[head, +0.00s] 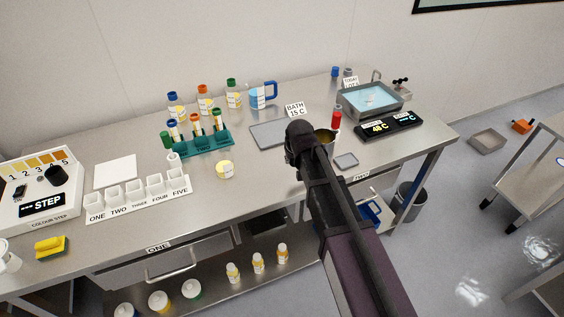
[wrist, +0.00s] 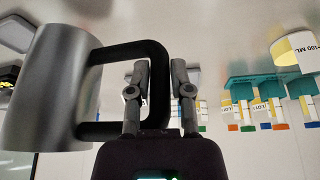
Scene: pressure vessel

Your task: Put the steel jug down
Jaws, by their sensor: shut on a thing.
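The steel jug (wrist: 50,85) fills the left of the wrist view. It is a grey metal cup with a black loop handle (wrist: 122,46). My gripper (wrist: 160,75) is shut on the handle, with one finger on each side. In the head view my arm hides most of the jug; part of its rim and yellowish inside (head: 325,135) shows just right of my gripper (head: 301,138), over the steel bench (head: 262,180). I cannot tell whether the jug's base touches the bench.
A grey mat (head: 268,134) lies left of my gripper, and a small grey pad (head: 346,161) lies right. A red-bodied bottle (head: 336,121), a scale-like display (head: 390,126) and a water bath (head: 370,100) stand behind right. A teal tube rack (head: 204,143) and yellow-labelled tub (head: 224,170) are left.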

